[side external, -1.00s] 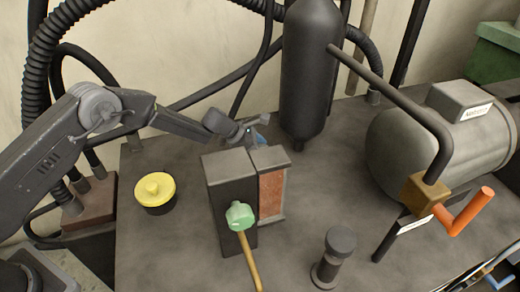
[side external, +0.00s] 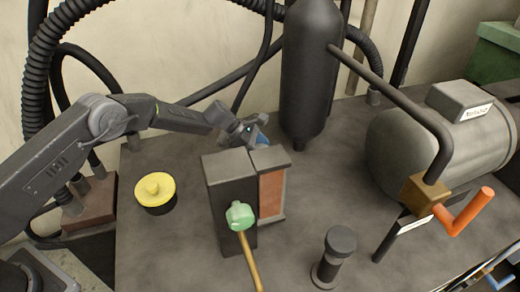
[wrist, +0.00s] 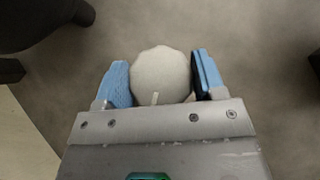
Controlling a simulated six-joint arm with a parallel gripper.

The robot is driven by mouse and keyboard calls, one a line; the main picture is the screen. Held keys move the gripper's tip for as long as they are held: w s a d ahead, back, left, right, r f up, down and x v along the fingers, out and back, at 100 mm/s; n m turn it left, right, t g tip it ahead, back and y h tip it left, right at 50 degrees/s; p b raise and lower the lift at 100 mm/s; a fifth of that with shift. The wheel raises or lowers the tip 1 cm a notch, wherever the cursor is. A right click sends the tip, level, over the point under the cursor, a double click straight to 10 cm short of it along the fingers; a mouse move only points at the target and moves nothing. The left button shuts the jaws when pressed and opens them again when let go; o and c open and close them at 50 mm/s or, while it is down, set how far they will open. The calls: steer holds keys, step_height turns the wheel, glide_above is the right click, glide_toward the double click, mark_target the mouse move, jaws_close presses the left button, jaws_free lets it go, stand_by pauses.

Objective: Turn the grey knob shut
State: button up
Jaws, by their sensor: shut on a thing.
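The grey knob (wrist: 160,72) is a pale, round, faceted cap with a small light mark on its edge nearest my gripper. In the wrist view it sits between the two blue fingers of my gripper (wrist: 162,80), which is shut on it. In the side view my gripper (side external: 259,139) is behind the dark upright box, with a blue finger showing above the box's top. The knob is hidden there by the box and the gripper.
The dark box (side external: 229,171) with a rusty-red panel (side external: 271,194) and green knob (side external: 240,215) stands close in front of my gripper. A black cylinder (side external: 309,75) stands close behind. A yellow-topped knob (side external: 154,190) is left; a short dark post (side external: 334,255) is right.

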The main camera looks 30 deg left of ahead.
steer(key=o, duration=0.9)
steer(key=a+r, duration=0.1)
steer(key=r, duration=0.2)
steer(key=a+r, duration=0.1)
steer(key=r, duration=0.3)
steer(key=s+a+r, duration=0.1)
steer(key=r, duration=0.2)
steer(key=shift+a+r, duration=0.2)
steer(key=shift+r, duration=0.1)
